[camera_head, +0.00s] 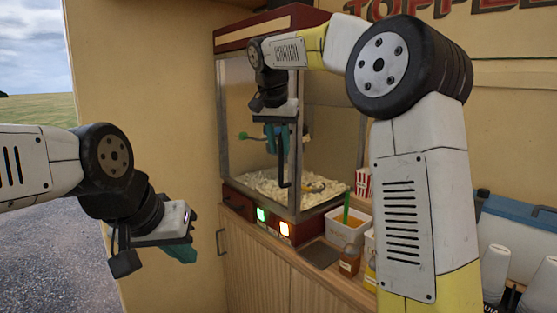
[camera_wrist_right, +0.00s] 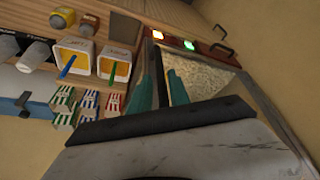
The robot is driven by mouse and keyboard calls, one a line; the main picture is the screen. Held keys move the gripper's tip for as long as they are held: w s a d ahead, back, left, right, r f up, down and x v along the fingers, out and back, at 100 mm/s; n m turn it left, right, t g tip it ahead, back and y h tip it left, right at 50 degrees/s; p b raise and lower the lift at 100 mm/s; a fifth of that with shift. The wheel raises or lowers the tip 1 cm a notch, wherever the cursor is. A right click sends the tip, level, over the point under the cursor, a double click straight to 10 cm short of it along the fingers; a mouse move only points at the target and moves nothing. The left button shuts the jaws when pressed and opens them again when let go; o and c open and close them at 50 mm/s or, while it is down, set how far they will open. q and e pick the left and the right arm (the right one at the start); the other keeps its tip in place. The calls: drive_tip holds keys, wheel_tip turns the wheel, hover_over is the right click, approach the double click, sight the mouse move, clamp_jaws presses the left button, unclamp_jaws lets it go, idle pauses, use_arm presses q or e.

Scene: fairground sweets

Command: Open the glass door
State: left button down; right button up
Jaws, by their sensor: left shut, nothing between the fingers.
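The glass door (camera_head: 257,125) is on the front of the popcorn cabinet and looks closed, as far as the view shows. A dark vertical bar (camera_head: 283,172), apparently its handle, stands at the front beside the corner post. My right gripper (camera_head: 276,136) is at this bar, pointing down in front of the glass. In the right wrist view its teal fingers (camera_wrist_right: 162,90) are apart, with a dark upright strip between them; I cannot tell whether they press on it. My left gripper (camera_head: 182,252) is shut and empty, left of the cabinet and away from it.
Popcorn (camera_head: 285,185) lies inside the cabinet. Lit green and orange buttons (camera_head: 285,229) sit below the glass. Sauce tubs (camera_head: 347,226), a jar (camera_head: 349,261) and a striped carton (camera_head: 362,184) stand to the right. Cups (camera_head: 496,262) are farther right. Space left of the counter is free.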

sight(281, 153)
drive_tip(key=x, duration=0.5)
clamp_jaws()
idle(1.4)
